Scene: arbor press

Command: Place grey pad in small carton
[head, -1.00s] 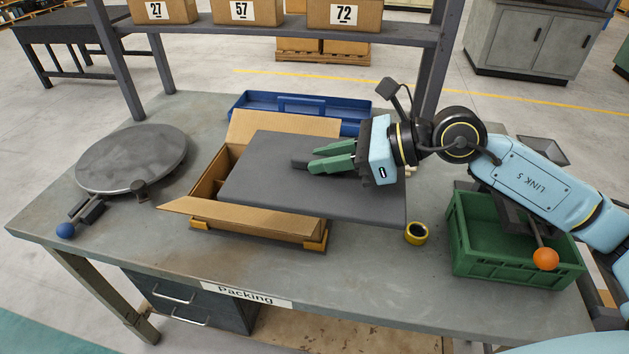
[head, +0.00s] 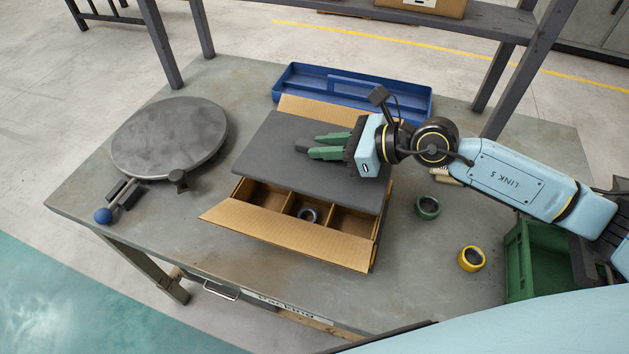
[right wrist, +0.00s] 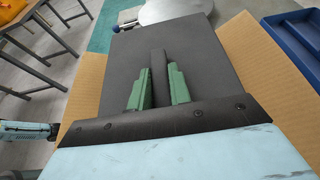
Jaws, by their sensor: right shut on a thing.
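The grey pad (head: 290,150) is a flat dark sheet with a raised tab. My right gripper (head: 322,147) is shut on the tab, with its green fingers on either side of it; this also shows in the right wrist view (right wrist: 160,85). The pad lies over the back part of the small carton (head: 296,237), which is open with its flaps spread. The carton's front compartments are uncovered, and the middle one holds a dark ring-shaped roll (head: 307,215). I cannot tell whether the pad touches the carton. A light-blue part, seemingly of my left arm, shows at the left of the right wrist view.
A round grey turntable (head: 168,137) stands left of the carton. A blue tray (head: 300,87) lies behind it. A green roll (head: 428,207) and a yellow roll (head: 471,259) sit to the right, near a green crate (head: 517,262). Shelf posts rise at the back.

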